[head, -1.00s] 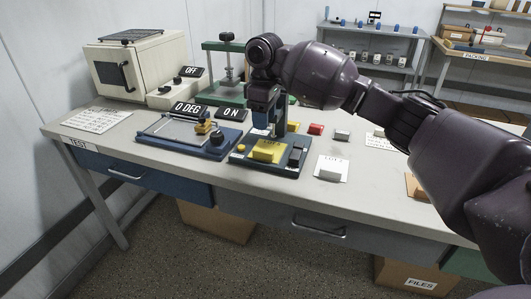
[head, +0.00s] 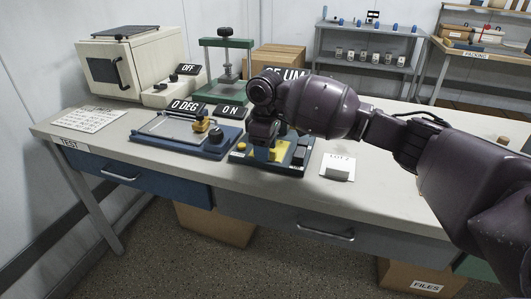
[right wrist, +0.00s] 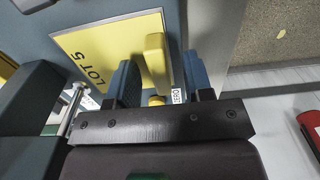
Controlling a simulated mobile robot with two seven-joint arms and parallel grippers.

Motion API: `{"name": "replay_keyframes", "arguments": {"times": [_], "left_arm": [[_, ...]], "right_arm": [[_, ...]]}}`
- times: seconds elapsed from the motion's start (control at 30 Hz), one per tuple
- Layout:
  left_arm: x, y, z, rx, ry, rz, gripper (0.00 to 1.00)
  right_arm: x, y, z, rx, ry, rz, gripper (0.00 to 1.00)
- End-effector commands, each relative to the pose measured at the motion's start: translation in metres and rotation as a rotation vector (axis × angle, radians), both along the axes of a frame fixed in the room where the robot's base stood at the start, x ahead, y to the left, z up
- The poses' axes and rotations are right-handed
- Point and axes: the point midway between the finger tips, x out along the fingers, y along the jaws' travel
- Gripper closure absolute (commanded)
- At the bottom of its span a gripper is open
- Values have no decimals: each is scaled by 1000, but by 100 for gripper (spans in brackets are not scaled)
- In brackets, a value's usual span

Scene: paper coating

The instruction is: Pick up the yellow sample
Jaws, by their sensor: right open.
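The yellow sample is a small yellow block (right wrist: 156,62) on a yellow card marked LOT 5 (right wrist: 95,50), seen in the right wrist view. In the head view the yellow card (head: 280,154) lies on a dark blue gauge base (head: 293,168), partly hidden by my right gripper (head: 264,143). In the right wrist view my right gripper (right wrist: 160,65) is open, one finger on each side of the block. Gaps show between block and fingers, so it is not gripped. My left gripper is in neither view.
A white card (head: 338,160) with a pale block lies right of the gauge. A blue device (head: 180,140) with a 0 DEG sign stands to its left. A green press (head: 226,65) is behind. The table's front edge is close to the gauge.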

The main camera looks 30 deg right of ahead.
Motion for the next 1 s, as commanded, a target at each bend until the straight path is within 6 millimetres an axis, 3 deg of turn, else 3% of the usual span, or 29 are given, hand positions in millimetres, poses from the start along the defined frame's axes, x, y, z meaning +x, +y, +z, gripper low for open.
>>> {"name": "replay_keyframes", "arguments": {"times": [0.03, 0.27, 0.6, 0.87, 1.0], "left_arm": [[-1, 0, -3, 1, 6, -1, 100], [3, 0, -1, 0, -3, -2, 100], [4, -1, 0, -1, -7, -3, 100], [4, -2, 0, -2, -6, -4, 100], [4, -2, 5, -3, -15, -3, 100]], "right_arm": [[0, 0, -7, 0, 3, 0, 53], [0, 0, -6, 0, -4, -1, 53], [0, 0, -5, 0, -4, -1, 100], [0, 0, -4, 0, -5, -1, 100], [0, 0, 8, 1, -9, -1, 100]]}}
